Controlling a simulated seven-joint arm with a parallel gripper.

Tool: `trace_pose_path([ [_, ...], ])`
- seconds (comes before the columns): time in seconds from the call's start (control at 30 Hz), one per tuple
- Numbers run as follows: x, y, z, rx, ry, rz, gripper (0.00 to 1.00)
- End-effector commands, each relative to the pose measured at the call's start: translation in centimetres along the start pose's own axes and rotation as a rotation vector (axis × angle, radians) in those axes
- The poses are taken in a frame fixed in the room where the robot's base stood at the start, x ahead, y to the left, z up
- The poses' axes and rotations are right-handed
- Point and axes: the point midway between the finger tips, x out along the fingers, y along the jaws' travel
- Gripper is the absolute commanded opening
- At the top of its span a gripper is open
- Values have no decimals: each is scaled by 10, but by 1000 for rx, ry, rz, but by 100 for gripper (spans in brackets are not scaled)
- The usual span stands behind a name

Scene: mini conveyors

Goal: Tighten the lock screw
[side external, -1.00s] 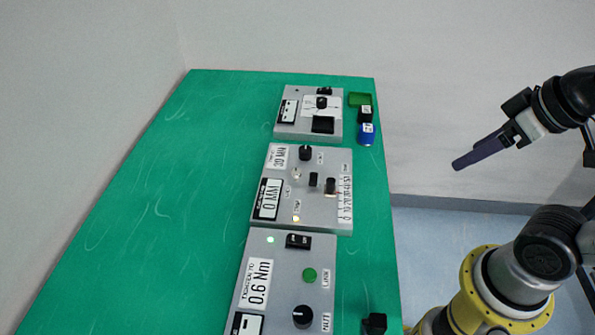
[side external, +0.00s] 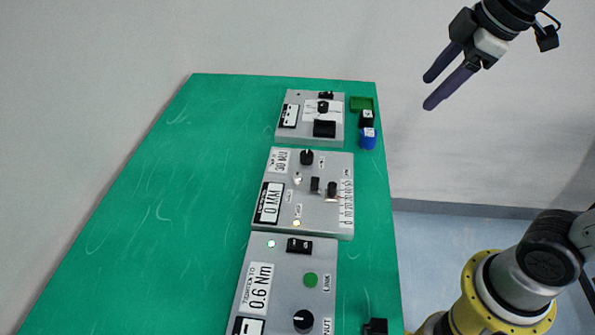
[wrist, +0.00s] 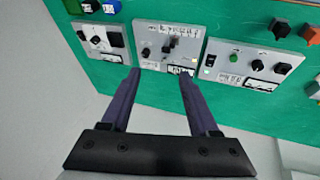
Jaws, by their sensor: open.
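The middle grey panel (side external: 325,215) lies on the green table, with a "30 MM" label and a "0 MM" display (side external: 269,203). It carries a round black knob (side external: 307,157), a small black knob (side external: 315,184) and a black slider (side external: 332,189) beside a printed scale. The small labels are too blurred to tell which part is the lock screw. The panel also shows in the wrist view (wrist: 150,33). My gripper (side external: 429,91) is open and empty, raised off the table's right side. In the wrist view its fingertips (wrist: 160,74) frame the panel's lower edge, with nothing between them.
A near panel (side external: 285,275) reads "0.6 Nm" and has a green button and a black knob. A far panel (side external: 283,133) has another knob. The table's left side (side external: 170,200) is clear.

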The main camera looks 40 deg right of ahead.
Motion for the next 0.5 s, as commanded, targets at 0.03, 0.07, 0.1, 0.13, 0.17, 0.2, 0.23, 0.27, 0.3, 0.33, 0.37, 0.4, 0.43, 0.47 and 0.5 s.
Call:
trace_pose_path([
  [0.03, 7, 9, -17, -57, -15, -19, 61],
  [0.07, 11, 14, -26, -92, -23, -29, 61],
  [0.1, 17, 20, -38, -138, -33, -44, 61],
  [0.13, 22, 24, -47, -172, -40, -54, 61],
  [0.17, 28, 28, -56, -204, -47, -66, 61],
  [0.2, 36, 33, -67, -244, -58, -82, 61],
  [0.23, 43, 36, -75, -274, -65, -94, 61],
  [0.27, 51, 39, -84, -302, -72, -106, 61],
  [0.3, 62, 42, -94, -338, -82, -123, 61],
  [0.33, 70, 44, -102, -364, -90, -136, 61],
  [0.37, 80, 46, -110, -389, -98, -149, 61],
  [0.4, 93, 47, -119, -419, -108, -167, 61],
  [0.43, 103, 48, -126, -442, -115, -181, 61],
  [0.47, 114, 48, -133, -460, -123, -194, 61],
  [0.5, 129, 48, -140, -484, -135, -213, 61],
])
